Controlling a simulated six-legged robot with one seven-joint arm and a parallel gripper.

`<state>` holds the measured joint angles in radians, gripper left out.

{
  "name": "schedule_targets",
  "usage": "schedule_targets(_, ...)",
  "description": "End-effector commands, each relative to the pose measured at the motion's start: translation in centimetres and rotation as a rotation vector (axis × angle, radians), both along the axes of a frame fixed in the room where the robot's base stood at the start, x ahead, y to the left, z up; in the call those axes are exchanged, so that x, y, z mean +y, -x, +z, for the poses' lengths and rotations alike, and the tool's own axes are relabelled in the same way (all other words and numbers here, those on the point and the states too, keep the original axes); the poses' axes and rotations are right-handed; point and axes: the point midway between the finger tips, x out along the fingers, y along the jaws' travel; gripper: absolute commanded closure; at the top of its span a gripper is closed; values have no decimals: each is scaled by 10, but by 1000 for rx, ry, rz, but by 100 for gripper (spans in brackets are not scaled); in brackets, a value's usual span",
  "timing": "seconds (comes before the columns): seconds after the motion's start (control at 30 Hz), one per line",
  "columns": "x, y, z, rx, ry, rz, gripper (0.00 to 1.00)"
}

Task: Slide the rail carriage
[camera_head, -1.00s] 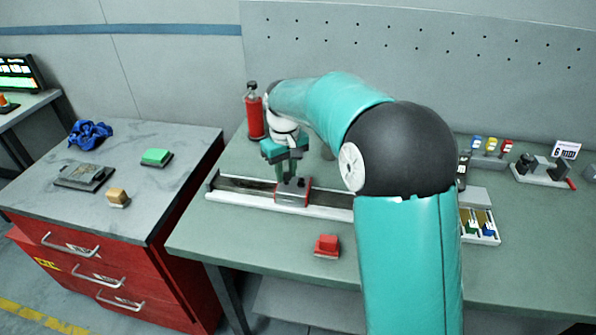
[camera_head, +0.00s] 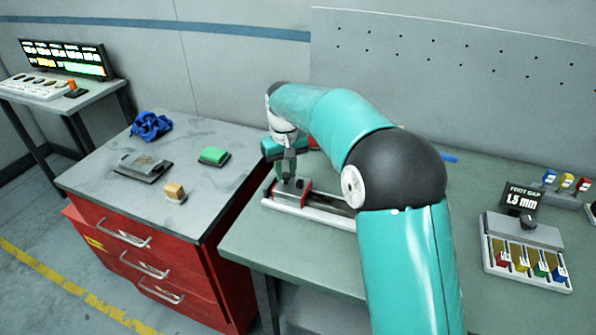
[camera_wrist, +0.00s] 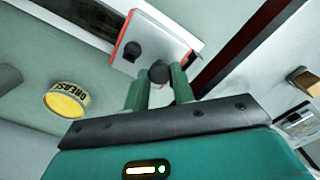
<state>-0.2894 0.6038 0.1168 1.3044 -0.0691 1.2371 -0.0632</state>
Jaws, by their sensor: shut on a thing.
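The rail carriage (camera_head: 291,191) is a small grey block with red edges and sits near the left end of the long pale rail (camera_head: 325,218) on the green bench. In the wrist view the carriage (camera_wrist: 150,36) shows a pale top, red edges and two dark knobs. My gripper (camera_head: 286,176) is over the carriage; in the wrist view my gripper (camera_wrist: 159,82) is shut on one dark knob (camera_wrist: 159,70). The other knob (camera_wrist: 132,50) stands free beside it. My arm hides the right part of the rail in the head view.
A grey-topped red drawer cabinet (camera_head: 110,178) stands left of the bench, with a green block (camera_head: 214,156), a wooden block (camera_head: 175,192) and a blue cloth (camera_head: 151,125). A grease tin (camera_wrist: 67,100) is near the rail. A tray of coloured pieces (camera_head: 528,268) is at right.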

Motion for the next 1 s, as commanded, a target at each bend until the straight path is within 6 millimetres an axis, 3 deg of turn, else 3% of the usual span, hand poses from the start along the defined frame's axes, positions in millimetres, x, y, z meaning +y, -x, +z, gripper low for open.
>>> schedule_targets(0.43, 11, 1, 1, -3, -4, 2, 100)
schedule_targets(0.47, 11, 1, 1, -3, -4, 2, 73)
schedule_targets(0.57, 10, 1, 1, -2, -2, 2, 54)
schedule_targets(0.87, 10, 0, 1, -1, 0, 0, 53)
schedule_targets(1.0, 9, -1, 11, -2, 0, 0, 53)
